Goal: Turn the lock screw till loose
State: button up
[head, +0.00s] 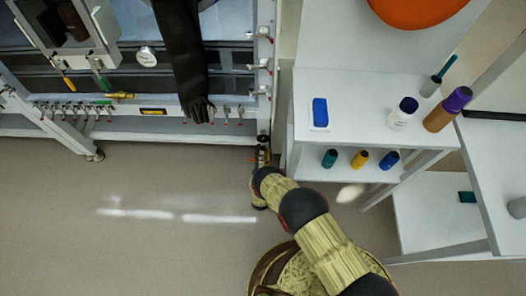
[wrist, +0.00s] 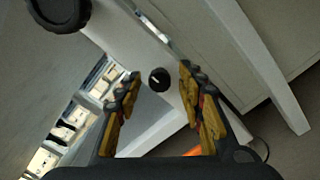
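A small round black knob (wrist: 158,79) with a pale line across its face sits on a white upright post (wrist: 165,115) in the wrist view. It looks like the lock screw. My gripper (wrist: 160,75) is open, its two yellow and black fingers apart on either side of the knob in the picture. I see no contact, and the depth gap is hard to judge. In the head view my gripper (head: 262,150) is at the right front leg of the glovebox frame (head: 150,128), and the knob is hidden there.
A large black round part (wrist: 58,12) shows at the wrist view's upper left. A white shelf (head: 345,85) with several bottles stands close on the right. The floor at left is clear.

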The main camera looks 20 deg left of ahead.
jog(key=v, duration=1.2)
dwell(0.6)
